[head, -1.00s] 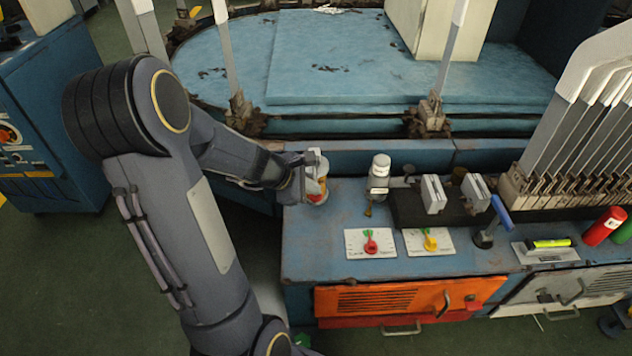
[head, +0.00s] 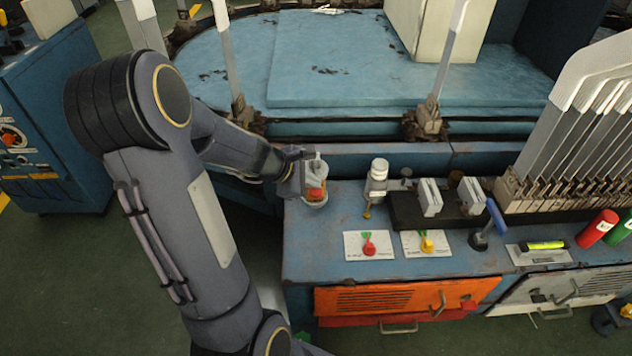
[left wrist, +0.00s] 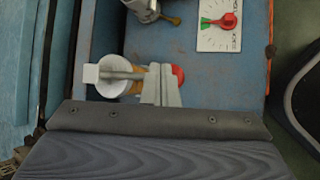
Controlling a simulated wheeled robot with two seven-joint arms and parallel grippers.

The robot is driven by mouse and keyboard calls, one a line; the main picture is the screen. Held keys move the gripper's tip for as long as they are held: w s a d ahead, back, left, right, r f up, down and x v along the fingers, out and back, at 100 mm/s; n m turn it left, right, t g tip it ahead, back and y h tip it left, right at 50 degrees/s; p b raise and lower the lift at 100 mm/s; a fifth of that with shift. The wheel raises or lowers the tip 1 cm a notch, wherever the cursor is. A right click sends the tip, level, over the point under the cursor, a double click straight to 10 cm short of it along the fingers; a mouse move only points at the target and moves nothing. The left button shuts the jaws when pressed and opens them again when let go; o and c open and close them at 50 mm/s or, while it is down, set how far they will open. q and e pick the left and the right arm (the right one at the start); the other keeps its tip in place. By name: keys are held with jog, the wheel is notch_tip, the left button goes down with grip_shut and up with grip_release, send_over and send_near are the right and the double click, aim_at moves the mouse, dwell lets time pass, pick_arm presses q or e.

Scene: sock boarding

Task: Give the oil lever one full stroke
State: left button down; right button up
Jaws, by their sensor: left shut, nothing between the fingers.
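The oil unit (head: 314,196) stands at the left end of the blue bench, with a pale round top, amber body and red part. In the left wrist view its white round top (left wrist: 108,88) shows with a grey bar across it, and its red knob (left wrist: 178,75) shows at the right. My left gripper (head: 306,165) is shut and empty, right beside the unit. In the left wrist view its pale fingers (left wrist: 160,86) overlap the unit between the white top and the red knob. I cannot tell whether they touch the lever. My right gripper is not in view.
A white-topped bottle-like fitting (head: 377,178) stands close to the right. Red (head: 369,245) and yellow (head: 427,243) knobs sit on white plates in front. A blue-handled lever (head: 495,218) stands farther right. Tall grey boards (head: 440,70) rise behind the bench.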

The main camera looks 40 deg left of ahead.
pick_arm(q)
jog(key=shift+w+r+p, duration=0.1)
jog(key=shift+r+p, duration=0.65)
jog(key=shift+r, duration=0.25)
jog(key=r+p, duration=0.4)
jog(key=r, duration=0.1)
jog(key=shift+w+a+p, duration=0.2)
jog(key=shift+a+p, duration=0.05)
jog(key=shift+p, duration=0.05)
